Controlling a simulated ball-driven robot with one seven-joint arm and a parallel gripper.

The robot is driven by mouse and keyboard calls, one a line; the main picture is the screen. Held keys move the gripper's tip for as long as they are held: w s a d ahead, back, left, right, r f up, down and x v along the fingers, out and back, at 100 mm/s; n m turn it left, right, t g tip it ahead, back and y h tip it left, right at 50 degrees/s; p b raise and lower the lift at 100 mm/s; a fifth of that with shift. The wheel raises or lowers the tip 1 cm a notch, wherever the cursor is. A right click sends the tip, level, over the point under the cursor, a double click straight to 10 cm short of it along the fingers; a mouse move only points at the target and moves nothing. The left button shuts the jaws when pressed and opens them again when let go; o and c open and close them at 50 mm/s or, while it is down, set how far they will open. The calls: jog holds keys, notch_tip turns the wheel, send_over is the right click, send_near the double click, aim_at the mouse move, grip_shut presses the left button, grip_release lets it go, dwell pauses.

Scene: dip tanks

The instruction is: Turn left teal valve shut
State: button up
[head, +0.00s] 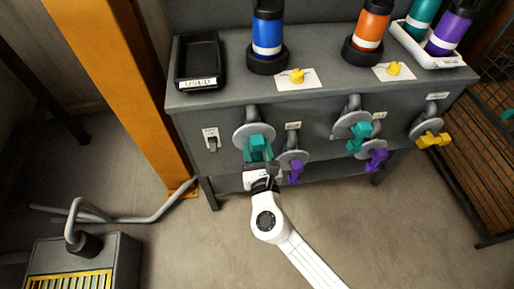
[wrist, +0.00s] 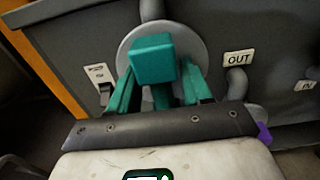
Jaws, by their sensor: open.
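The left teal valve (head: 256,141) is on the front of the grey bench, with a teal handle in front of a round grey disc. In the wrist view its blocky teal handle (wrist: 152,58) is at the upper middle, pointing towards the camera. My gripper (head: 258,155) is at this valve. Its teal fingers (wrist: 160,88) are open, one on each side of the handle, with gaps that look narrow. I cannot tell whether either finger touches the handle. A second teal valve (head: 357,135) is further right.
Purple valves (head: 295,170) (head: 375,158) sit lower, close to the teal ones, and a yellow valve (head: 432,140) is at the right. A switch (head: 211,138) is left of my gripper. An orange post (head: 120,85) stands at the left. The floor in front is open.

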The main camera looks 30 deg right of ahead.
grip_shut()
dwell(0.5)
jog(key=shift+d+f+m+b, duration=0.1)
jog(key=shift+m+b, duration=0.3)
jog(key=m+b, duration=0.3)
jog(key=shift+d+f+m+b, duration=0.15)
jog(key=shift+d+m+b, duration=0.1)
jog(key=shift+m+b, duration=0.15)
jog(key=m+b, duration=0.2)
jog(key=m, duration=0.1)
jog(key=m+b, duration=0.1)
jog(key=shift+s+d+f+m+b, duration=0.1)
jog(key=shift+d+f+m+b, duration=0.05)
jog(key=shift+d+m+b, duration=0.2)
jog(key=m+b, duration=0.3)
jog(key=m, duration=0.1)
jog(key=shift+s+f+b, duration=0.1)
jog(key=shift+f+b, duration=0.1)
jog(key=shift+b, duration=0.15)
jog(key=m+b, duration=0.1)
jog(key=m, duration=0.1)
jog(key=m+b, duration=0.2)
jog(key=shift+d+f+m, duration=0.15)
jog(key=shift+m, duration=0.1)
